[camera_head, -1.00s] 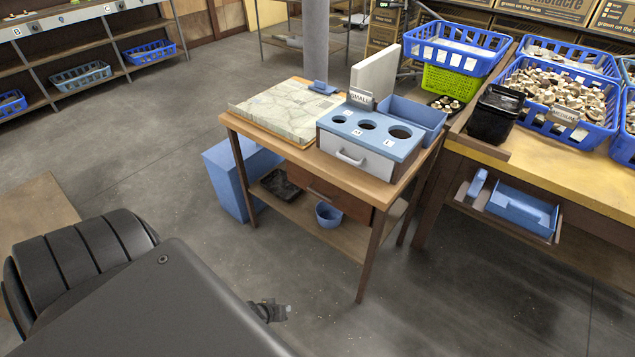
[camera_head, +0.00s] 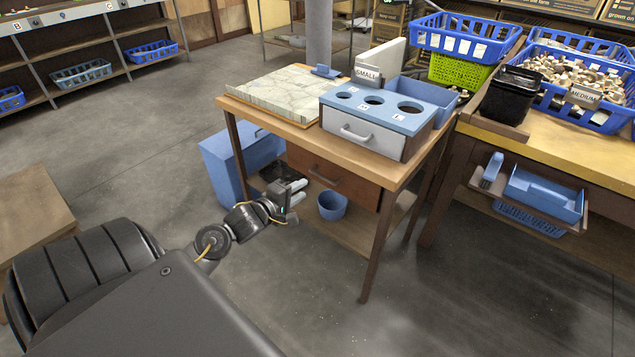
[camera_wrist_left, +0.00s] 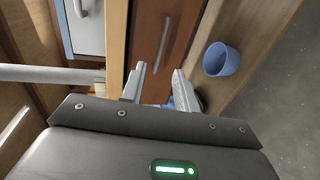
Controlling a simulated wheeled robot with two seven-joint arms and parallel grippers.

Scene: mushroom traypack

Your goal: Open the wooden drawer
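The wooden drawer (camera_head: 335,182) is a reddish-brown front under the small table's top and looks shut. It has a dark bar handle (camera_head: 323,177), which also shows in the left wrist view (camera_wrist_left: 164,38). My left gripper (camera_head: 298,190) is in front of the table, to the left of the handle and a little below it. In the left wrist view its two fingers (camera_wrist_left: 158,82) are apart with nothing between them, and the drawer front (camera_wrist_left: 150,30) lies ahead, the handle beyond the fingertips. My right gripper is not in view.
A blue and grey sorting box (camera_head: 372,128) with its own pale handle stands on the wooden table (camera_head: 400,176). A blue pot (camera_head: 332,205) sits on the shelf below. A blue bin (camera_head: 222,170) stands at the left. Floor in front is clear.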

